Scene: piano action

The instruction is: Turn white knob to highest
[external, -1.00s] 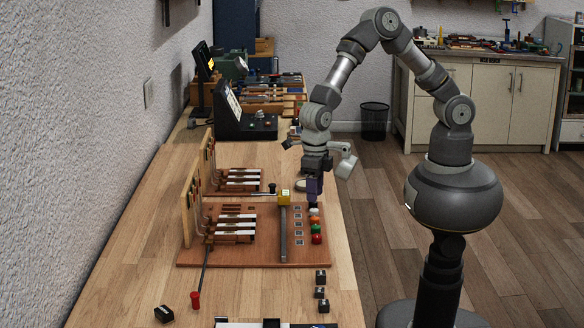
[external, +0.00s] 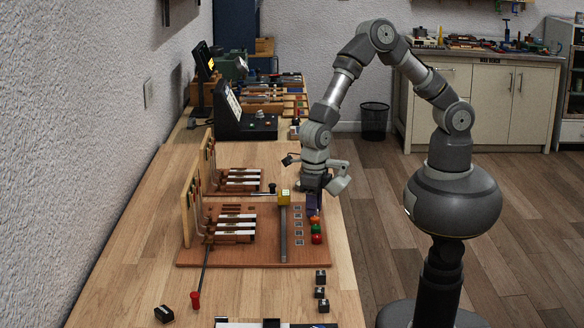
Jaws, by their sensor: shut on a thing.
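My gripper (external: 313,204) points straight down over the right edge of the brown wooden board (external: 264,256), at the top end of a column of coloured knobs. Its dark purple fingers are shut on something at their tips. The white knob is hidden behind the fingers, so what they hold is most likely that knob, but its setting cannot be read.
Piano-key models (external: 236,229) stand on the board's left. Small black blocks (external: 321,292) lie in front. A black console (external: 243,120) stands behind. The bench's right edge is close to the gripper.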

